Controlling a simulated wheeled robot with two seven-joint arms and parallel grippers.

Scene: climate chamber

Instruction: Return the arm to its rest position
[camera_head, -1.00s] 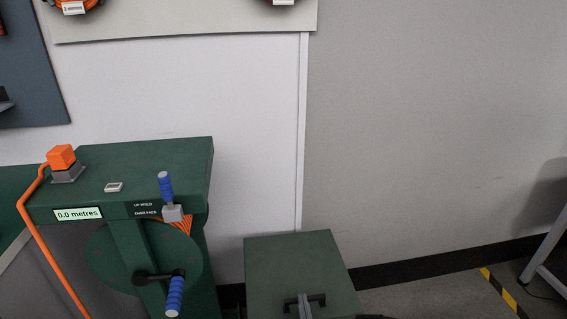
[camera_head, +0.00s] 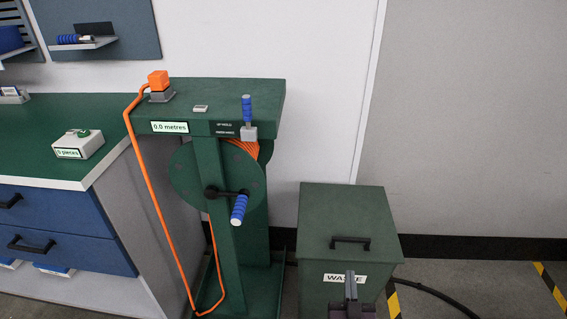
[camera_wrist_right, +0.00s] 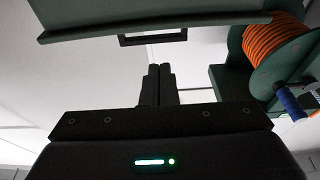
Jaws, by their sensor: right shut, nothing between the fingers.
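My right gripper (camera_head: 351,285) shows at the bottom of the head view, in front of the green waste bin (camera_head: 345,225). Its fingers are together with nothing between them. In the right wrist view the two dark fingers (camera_wrist_right: 157,84) are side by side and empty. The bin's dark handle (camera_wrist_right: 152,38) lies beyond the fingertips there, apart from them in the picture. My left gripper is in neither view.
A green reel stand (camera_head: 235,95) with a blue-handled crank (camera_head: 239,208) and orange cable (camera_head: 160,215) stands left of the bin. The cable reel also shows in the right wrist view (camera_wrist_right: 275,45). A green-topped bench (camera_head: 50,110) is at the left. Floor at right holds a dark hose (camera_head: 435,293).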

